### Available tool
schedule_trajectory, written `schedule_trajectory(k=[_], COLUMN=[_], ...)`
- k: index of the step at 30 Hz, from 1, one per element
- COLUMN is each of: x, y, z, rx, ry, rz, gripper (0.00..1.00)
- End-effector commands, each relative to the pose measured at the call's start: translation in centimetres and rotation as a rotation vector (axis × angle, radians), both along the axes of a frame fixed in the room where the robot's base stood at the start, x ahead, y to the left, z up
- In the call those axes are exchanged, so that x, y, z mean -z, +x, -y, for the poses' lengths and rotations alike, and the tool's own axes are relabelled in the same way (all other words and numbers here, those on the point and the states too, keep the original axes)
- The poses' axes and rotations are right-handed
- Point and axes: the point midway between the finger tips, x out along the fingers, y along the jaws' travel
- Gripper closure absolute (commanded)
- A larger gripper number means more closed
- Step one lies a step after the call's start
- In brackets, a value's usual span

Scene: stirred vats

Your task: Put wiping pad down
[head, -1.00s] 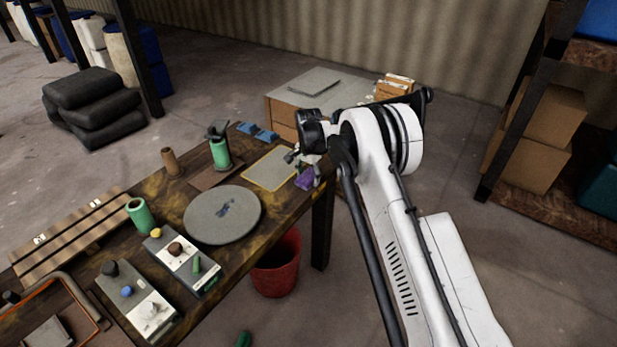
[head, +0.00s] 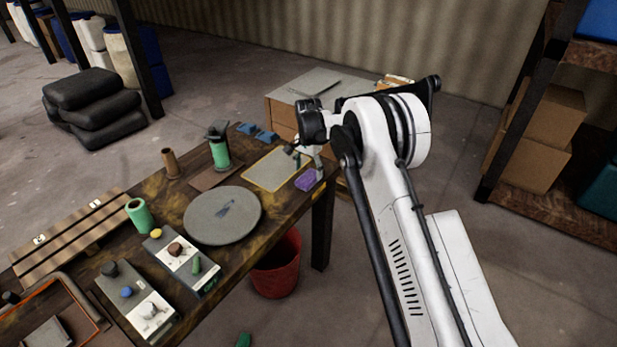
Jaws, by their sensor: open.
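The wiping pad appears to be the purple block (head: 309,180), lying on the right end of the dark wooden table, just right of a yellow-edged mat (head: 262,175). My gripper (head: 308,157) is open and empty, a little above and behind the pad, with a visible gap between them. My wrist and arm hide part of the table's back right corner.
A round grey disc (head: 195,222) with a dark mark lies mid-table. A green cylinder (head: 220,155), a brown cylinder (head: 170,162) and blue pieces (head: 265,136) stand farther back. Control boxes (head: 185,262) are in front. A red bin (head: 277,270) stands below the edge.

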Motion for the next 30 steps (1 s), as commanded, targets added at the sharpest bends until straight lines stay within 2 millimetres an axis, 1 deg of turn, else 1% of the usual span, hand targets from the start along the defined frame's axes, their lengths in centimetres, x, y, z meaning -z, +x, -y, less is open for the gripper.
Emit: schedule_trajectory(k=[1,3,9,12,15,23,25,26,28,30], x=[-1.1,-2.6,-6.2,-7.3,-8.1,-8.6,-9.2,-9.7,-11.2,-13.2], y=[0.0,0.0,0.0,0.0,0.0,0.0,-0.2,-0.3,-0.7,-1.3], z=[0.0,0.0,0.0,0.0,0.0,0.1,0.3,0.5,1.2,2.1], rx=[0.0,0.0,0.0,0.0,0.0,-0.001,-0.004,-0.007,-0.016,-0.032], ry=[0.0,0.0,0.0,0.0,0.0,0.0,0.001,0.003,0.005,0.01], rz=[0.0,0.0,0.0,0.0,0.0,0.001,0.006,0.009,0.02,0.037], gripper=[0.34,0.34,0.34,0.34,0.34,0.34,0.34,0.34,0.34,0.34])
